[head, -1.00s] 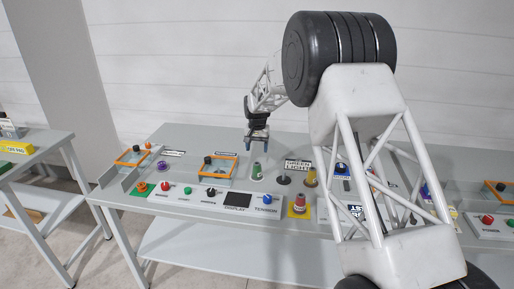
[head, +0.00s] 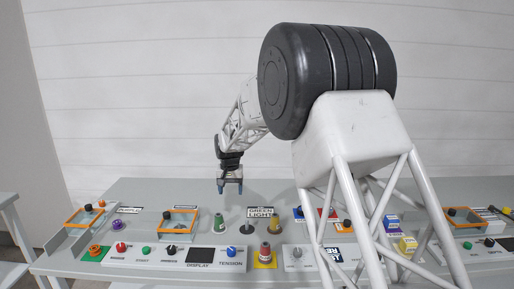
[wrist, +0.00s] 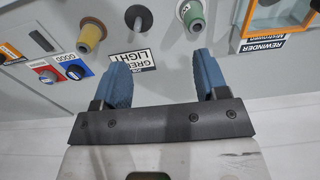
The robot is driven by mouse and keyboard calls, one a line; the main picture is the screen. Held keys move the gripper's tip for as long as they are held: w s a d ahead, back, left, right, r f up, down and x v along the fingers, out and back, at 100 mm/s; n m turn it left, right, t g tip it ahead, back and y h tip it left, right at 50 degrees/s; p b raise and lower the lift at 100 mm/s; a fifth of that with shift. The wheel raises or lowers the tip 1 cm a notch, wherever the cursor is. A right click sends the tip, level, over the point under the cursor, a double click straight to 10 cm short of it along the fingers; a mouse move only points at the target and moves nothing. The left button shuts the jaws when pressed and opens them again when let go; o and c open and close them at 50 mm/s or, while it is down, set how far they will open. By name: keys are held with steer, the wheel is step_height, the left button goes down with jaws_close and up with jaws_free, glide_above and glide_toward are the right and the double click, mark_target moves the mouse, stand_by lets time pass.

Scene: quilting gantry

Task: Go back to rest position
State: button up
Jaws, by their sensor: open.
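My gripper (head: 231,190) hangs in the air above the grey table (head: 150,192), fingers pointing down. Its two blue fingers are apart with nothing between them; the wrist view shows the same empty gap at my gripper (wrist: 162,72).
A dark knob (head: 249,226), a yellow piece (head: 274,226) and a "GREEN LIGHT" label (head: 261,212) are nearby. An orange-framed box (head: 178,222) stands to the left.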

steer(key=s+d+r, duration=0.5)
steer(key=s+d, duration=0.1)
steer(key=s, duration=0.3)
steer(key=s+d+r+t, duration=0.1)
steer(key=s+d+r, duration=0.4)
steer(key=s+d, duration=0.25)
steer(key=s+d+r, duration=0.4)
steer(key=s+d, duration=0.2)
steer(key=s, duration=0.3)
steer(key=s+d+f, duration=0.1)
steer(key=s+d, duration=0.2)
steer(key=s, duration=0.7)
steer(key=s+d+f, duration=0.1)
steer(key=s+d, duration=0.2)
steer(key=s, duration=0.7)
steer(key=s+d+f+t, duration=0.1)
steer(key=s+d, duration=0.2)
steer(key=s, duration=0.7)
steer(key=shift+s+d+f, duration=0.3)
steer(key=shift+f, duration=0.05)
